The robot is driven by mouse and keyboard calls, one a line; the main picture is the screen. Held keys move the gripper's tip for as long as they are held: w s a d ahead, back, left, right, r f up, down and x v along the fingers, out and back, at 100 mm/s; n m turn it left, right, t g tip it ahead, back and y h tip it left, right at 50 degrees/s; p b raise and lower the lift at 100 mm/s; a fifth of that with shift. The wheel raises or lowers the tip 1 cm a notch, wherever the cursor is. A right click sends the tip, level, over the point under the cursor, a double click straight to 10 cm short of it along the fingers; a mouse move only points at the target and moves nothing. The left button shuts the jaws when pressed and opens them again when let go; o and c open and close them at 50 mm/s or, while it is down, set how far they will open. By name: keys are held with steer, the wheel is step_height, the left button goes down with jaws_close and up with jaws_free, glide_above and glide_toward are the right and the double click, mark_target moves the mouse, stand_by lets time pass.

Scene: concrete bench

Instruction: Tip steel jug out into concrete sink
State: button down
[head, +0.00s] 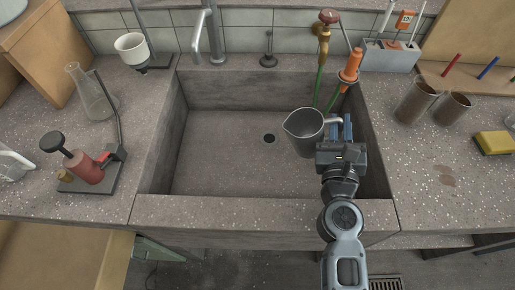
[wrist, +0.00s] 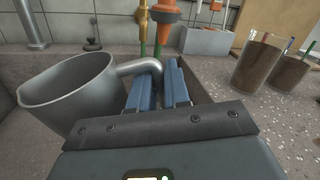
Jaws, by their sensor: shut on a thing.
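The steel jug (head: 304,132) is a grey metal vessel with a side handle, held above the right part of the concrete sink (head: 215,150). My gripper (head: 340,128) is shut on its handle, at the jug's right side. In the wrist view the jug (wrist: 70,95) is at the left, with its handle running between the blue fingers of my gripper (wrist: 158,90). The jug looks slightly tilted to the left. I cannot see what is inside it. The bare sink floor shows with a dark drain hole (head: 269,138).
A brass tap (head: 325,40) with green and orange hose parts (head: 351,68) stands close behind the jug. A steel faucet (head: 212,40) rises at the back. Brown-filled beakers (head: 415,103) and a yellow sponge (head: 494,142) are on the right. Glassware and a red device (head: 85,167) are on the left.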

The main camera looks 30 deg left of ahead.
steer(key=f+m, duration=0.1)
steer(key=w+d+f+m, duration=0.1)
steer(key=d+f+m, duration=0.1)
steer(key=shift+w+d+g, duration=0.25)
steer(key=shift+g, duration=0.05)
steer(key=shift+r, duration=0.1)
step_height(320, 180, up, 3)
steer(key=p, duration=0.3)
stand_by(0.7)
